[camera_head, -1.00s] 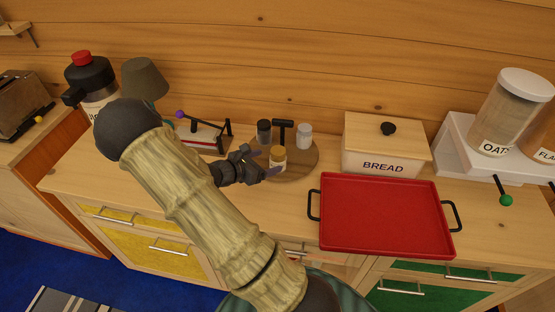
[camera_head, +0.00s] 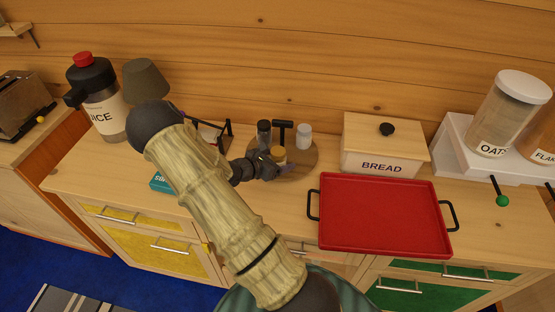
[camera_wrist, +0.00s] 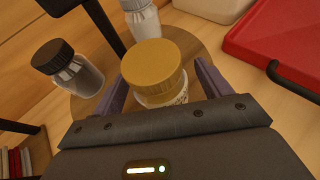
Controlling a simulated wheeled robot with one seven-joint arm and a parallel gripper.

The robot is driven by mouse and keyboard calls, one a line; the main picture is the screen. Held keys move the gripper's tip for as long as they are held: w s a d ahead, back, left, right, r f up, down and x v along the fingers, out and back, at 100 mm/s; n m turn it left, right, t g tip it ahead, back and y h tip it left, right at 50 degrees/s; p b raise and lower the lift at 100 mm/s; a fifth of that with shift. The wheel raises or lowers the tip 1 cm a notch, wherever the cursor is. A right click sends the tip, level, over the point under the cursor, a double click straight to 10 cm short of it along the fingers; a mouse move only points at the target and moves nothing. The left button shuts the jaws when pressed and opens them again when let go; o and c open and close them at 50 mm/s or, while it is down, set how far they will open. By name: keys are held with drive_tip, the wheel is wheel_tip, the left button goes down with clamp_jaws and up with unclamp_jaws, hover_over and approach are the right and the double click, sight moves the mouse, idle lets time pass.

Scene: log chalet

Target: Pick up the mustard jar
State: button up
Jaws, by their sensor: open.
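The mustard jar (camera_head: 278,154), a small jar with a mustard-yellow lid, stands upright on a round wooden board with a dark T-shaped handle. In the wrist view the jar (camera_wrist: 154,72) is between my gripper's two purple fingers, one on each side of it. My gripper (camera_head: 272,165) is open and low at the board's left front; in the wrist view its palm (camera_wrist: 165,125) hides the jar's lower part. I cannot tell whether either finger touches the jar.
On the round board (camera_head: 300,170) a dark-lidded shaker (camera_head: 264,133) and a white-lidded shaker (camera_head: 304,136) stand behind the jar. A red tray (camera_head: 383,215) lies to the right, with a bread box (camera_head: 385,147) behind it. A juice jug (camera_head: 98,98) stands at left.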

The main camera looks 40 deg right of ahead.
idle(0.4)
drive_tip(key=c, duration=1.3)
drive_tip(key=shift+r, duration=0.1)
wheel_tip(320, 180, up, 10)
drive_tip(key=shift+f+b, duration=0.1)
drive_tip(key=shift+b, duration=0.3)
